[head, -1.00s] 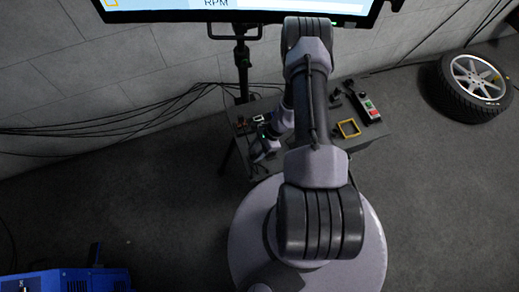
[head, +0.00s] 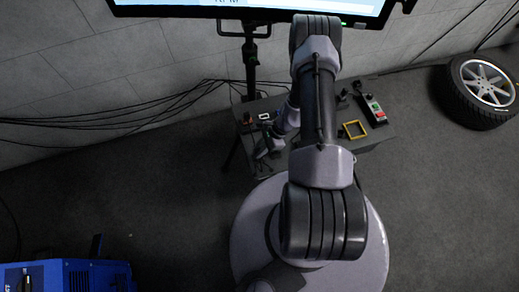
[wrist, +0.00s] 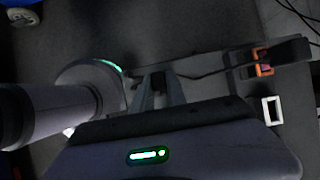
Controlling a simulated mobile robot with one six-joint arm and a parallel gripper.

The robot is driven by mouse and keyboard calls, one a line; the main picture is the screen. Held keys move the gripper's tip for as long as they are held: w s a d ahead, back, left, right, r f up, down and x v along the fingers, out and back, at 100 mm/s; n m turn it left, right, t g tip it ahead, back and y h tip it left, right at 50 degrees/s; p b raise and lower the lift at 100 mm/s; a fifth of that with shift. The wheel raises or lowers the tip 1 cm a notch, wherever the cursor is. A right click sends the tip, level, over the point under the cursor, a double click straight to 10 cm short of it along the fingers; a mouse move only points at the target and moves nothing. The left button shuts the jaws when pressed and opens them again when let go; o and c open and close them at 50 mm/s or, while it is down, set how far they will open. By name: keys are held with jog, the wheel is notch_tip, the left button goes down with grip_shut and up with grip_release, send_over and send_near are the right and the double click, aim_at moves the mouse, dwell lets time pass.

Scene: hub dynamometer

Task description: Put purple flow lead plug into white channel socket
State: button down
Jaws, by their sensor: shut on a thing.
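My gripper (wrist: 160,92) is in the wrist view, its fingers shut on a small dark piece at the tips, taken as the flow lead plug (wrist: 158,77). Its purple colour does not show in this dim light. A thin dark lead runs right from near the tips. A white-rimmed rectangular socket (wrist: 272,110) lies to the right of the gripper, clearly apart from it. In the head view the white socket (head: 264,116) is on the grey bench top, and my gripper (head: 264,150) is over the bench's left front part, partly in shadow.
An orange and black fitting (wrist: 263,62) stands beyond the white socket. On the bench (head: 370,143) are a yellow square frame (head: 355,129) and a control box with red and green buttons (head: 375,109). A monitor (head: 270,10) stands behind; a wheel (head: 483,88) lies right.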

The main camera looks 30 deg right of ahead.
jog(key=shift+r+p, duration=2)
jog(key=shift+r, duration=1.3)
jog(key=w+d+b, duration=0.2)
jog(key=w, duration=0.5)
jog(key=shift+w, duration=0.25)
jog(key=shift+d, duration=0.1)
jog(key=s+d+b, duration=0.2)
jog(key=d, duration=0.5)
